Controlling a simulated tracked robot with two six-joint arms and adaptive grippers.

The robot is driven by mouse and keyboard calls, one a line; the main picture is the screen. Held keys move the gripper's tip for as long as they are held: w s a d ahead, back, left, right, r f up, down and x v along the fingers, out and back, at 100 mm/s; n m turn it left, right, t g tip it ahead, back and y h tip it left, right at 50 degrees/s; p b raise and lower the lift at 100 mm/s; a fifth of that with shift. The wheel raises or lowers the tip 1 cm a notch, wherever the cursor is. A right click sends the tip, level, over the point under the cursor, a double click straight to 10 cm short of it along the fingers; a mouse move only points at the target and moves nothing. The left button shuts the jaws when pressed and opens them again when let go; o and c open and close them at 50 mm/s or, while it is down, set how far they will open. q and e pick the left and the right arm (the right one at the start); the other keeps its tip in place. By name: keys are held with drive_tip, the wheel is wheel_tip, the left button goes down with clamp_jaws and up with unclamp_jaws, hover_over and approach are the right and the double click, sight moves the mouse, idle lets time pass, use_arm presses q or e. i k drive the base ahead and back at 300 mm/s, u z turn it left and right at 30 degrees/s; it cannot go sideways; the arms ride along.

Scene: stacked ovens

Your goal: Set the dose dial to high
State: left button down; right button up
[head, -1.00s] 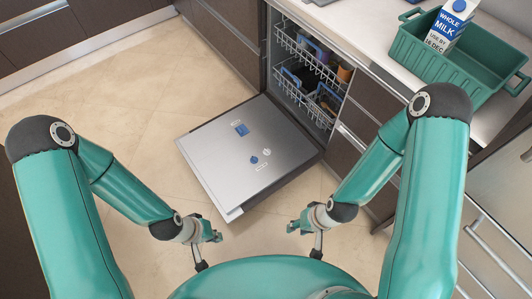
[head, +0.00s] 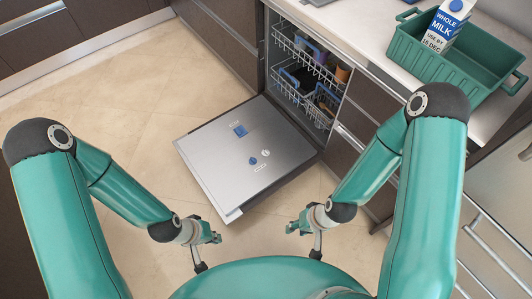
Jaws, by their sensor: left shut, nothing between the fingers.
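The dishwasher door (head: 215,165) is folded down, its grey inner face upward. On it are a blue square part (head: 240,131), a small blue part (head: 253,161), a white round part (head: 265,153) and a small white label (head: 260,167). One of these looks like the dose dial, but they are too small to tell which or how it is set. My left gripper (head: 214,238) is shut and empty, in front of the door's near edge and apart from it. My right gripper (head: 293,227) is right of the door's near corner, touching nothing visible; its jaw opening is unclear.
Dishwasher racks (head: 305,75) with dishes show in the open cavity behind the door. A green crate (head: 440,68) and a milk carton (head: 446,25) are on the counter at right. Cabinets line the back and right. The tiled floor (head: 110,110) left of the door is clear.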

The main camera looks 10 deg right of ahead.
sight(265, 153)
drive_tip(key=i, duration=0.2)
drive_tip(key=u, duration=2.5)
drive_tip(key=k, duration=1.15)
drive_tip(key=z, duration=1.45)
drive_tip(key=i, duration=1.05)
drive_tip(key=u, duration=0.05)
